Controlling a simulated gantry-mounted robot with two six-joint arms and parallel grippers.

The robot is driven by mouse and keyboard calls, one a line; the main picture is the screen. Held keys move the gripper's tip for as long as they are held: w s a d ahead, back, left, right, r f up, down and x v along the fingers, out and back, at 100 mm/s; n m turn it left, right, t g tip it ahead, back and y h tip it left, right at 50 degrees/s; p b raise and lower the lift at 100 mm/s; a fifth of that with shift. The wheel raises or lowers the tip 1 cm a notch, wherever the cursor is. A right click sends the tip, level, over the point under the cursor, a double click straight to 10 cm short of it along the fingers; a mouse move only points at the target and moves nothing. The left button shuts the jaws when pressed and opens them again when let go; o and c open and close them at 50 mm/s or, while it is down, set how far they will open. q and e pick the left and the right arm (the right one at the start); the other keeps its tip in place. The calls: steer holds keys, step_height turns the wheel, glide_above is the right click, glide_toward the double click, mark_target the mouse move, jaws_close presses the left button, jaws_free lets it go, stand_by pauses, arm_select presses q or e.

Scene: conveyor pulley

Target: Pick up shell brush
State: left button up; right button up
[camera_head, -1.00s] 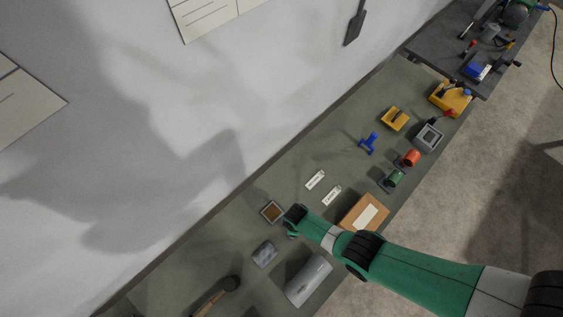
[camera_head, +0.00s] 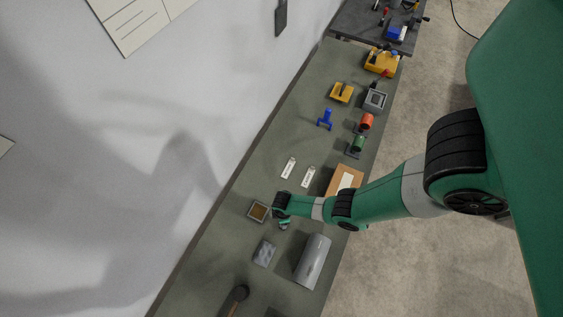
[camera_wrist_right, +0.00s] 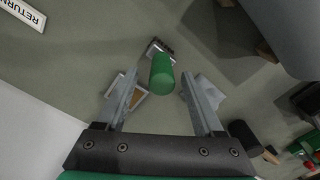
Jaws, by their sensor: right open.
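The shell brush shows in the right wrist view as a green cylindrical handle (camera_wrist_right: 162,76) with a dark, bristly head at its far end. It lies between the two fingers of my right gripper (camera_wrist_right: 160,73), with gaps on both sides. The fingers are apart and hold nothing. In the head view my right gripper (camera_head: 281,212) is low over the bench, and part of a small green thing, likely the brush (camera_head: 284,224), shows beside it. My left gripper is not in view.
A small tray with brown contents (camera_head: 258,212) and a grey block (camera_head: 264,252) lie close to the gripper. A grey rounded cover (camera_head: 312,262), a cardboard box (camera_head: 345,179) and two white labels (camera_head: 289,167) are nearby. The wall borders the bench on the left.

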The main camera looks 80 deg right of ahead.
steer(key=f+b, duration=0.4)
steer(key=f, duration=0.1)
steer(key=shift+s, duration=0.2)
steer(key=shift+r, duration=0.2)
jaws_close()
